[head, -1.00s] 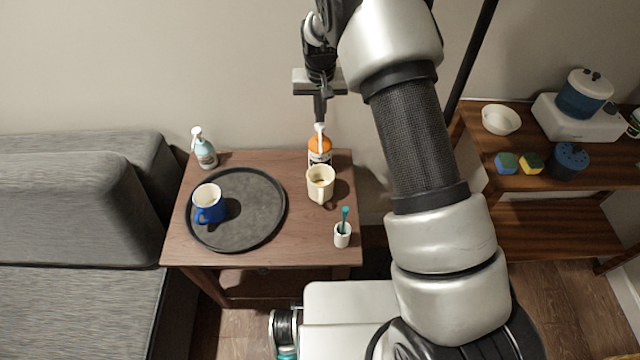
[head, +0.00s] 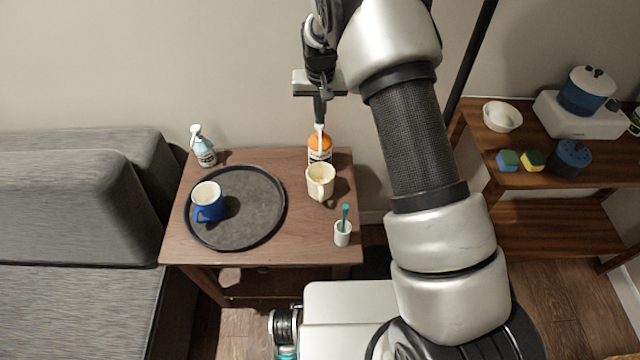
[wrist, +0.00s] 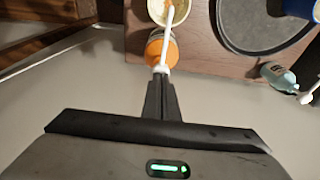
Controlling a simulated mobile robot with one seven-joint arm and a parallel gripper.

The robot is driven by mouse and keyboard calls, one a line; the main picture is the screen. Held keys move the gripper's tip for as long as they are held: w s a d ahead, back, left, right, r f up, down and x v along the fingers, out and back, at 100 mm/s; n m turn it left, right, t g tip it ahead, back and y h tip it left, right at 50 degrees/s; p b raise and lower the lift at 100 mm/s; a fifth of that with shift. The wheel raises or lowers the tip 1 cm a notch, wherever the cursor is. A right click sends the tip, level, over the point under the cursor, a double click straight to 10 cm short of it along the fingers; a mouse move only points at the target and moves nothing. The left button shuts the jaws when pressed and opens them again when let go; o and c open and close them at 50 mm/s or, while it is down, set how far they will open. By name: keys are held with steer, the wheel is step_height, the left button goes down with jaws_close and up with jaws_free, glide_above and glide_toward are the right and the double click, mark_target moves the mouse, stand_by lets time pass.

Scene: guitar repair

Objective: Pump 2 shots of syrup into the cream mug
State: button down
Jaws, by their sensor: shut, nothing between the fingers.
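The orange syrup bottle (head: 320,147) stands upright near the back right of the small wooden table. Its white pump spout (wrist: 167,42) reaches out over the cream mug (head: 320,184). The mug stands just in front of the bottle, and some orange-brown shows inside it. My gripper (head: 320,121) points down over the bottle with its fingers together and nothing between them. In the wrist view the fingertips (wrist: 161,77) are at the pump head, seemingly touching it; the exact contact is hard to see.
A dark round tray (head: 245,230) holds a blue mug (head: 208,203). A pale blue pump bottle (head: 203,148) stands at the table's back left. A white cup (head: 342,233) with a teal item is at the front right. A wooden shelf (head: 540,236) stands to the right.

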steer(key=shift+f, duration=0.5)
steer(key=shift+s, duration=0.1)
steer(key=shift+w+p+v, duration=0.25)
steer(key=shift+p+v, duration=0.3)
steer(key=shift+v, duration=0.6)
steer(key=shift+w+r, duration=0.1)
steer(key=shift+r, duration=0.1)
steer(key=p+v, duration=0.1)
steer(key=v, duration=0.1)
steer(key=w+p+v, duration=0.1)
steer(key=p+v, duration=0.1)
steer(key=v, duration=0.1)
steer(key=shift+r+p, duration=0.3)
steer(key=shift+r, duration=0.15)
